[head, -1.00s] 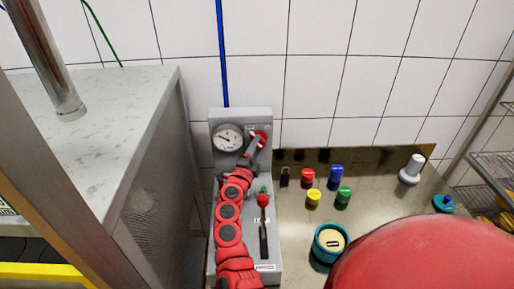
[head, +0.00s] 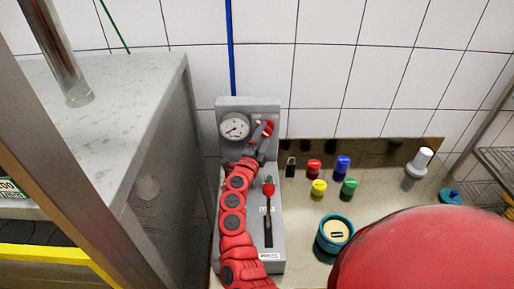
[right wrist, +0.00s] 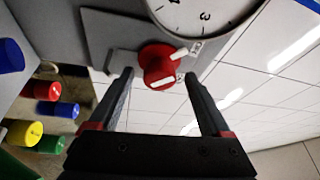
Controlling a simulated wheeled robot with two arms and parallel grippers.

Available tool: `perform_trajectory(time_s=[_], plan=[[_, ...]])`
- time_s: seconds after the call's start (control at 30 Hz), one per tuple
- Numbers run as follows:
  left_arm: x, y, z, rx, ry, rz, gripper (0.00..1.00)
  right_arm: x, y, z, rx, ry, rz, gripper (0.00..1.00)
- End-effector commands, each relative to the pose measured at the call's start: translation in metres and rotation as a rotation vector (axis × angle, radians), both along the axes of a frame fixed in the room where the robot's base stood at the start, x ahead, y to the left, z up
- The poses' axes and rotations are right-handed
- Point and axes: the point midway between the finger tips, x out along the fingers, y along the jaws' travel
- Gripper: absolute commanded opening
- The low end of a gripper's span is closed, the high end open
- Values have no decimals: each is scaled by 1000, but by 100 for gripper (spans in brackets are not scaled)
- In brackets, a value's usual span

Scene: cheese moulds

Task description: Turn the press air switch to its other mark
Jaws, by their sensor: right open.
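The press air switch is a red round knob (head: 269,127) on the upper right of the grey press panel (head: 275,185), beside a white dial gauge (head: 234,126). In the right wrist view the red knob (right wrist: 158,65) sits between the tips of my right gripper (right wrist: 160,76), with a gap to each finger. A white stripe shows on the knob and small white labels beside it. My right gripper (head: 262,139) is open at the switch in the head view and hides part of it. My left gripper is out of view.
A red-topped lever (head: 268,189) stands below the switch on the panel. Small coloured pieces, including a yellow one (head: 319,187), and a teal mould (head: 334,234) stand on the counter to the right. A grey cabinet (head: 120,110) is close on the left.

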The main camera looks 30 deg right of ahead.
Motion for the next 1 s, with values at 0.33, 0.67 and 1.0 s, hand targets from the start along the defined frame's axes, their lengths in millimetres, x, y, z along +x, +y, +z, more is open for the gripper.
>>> perform_trajectory(time_s=[0.33, 0.67, 1.0], plan=[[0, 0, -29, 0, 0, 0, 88, -43, 60, -16, 5, 1, 3, 82], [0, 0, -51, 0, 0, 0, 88, -87, 121, -20, 0, 2, 5, 82], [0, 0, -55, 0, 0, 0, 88, -100, 137, -19, -1, 2, 0, 82]])
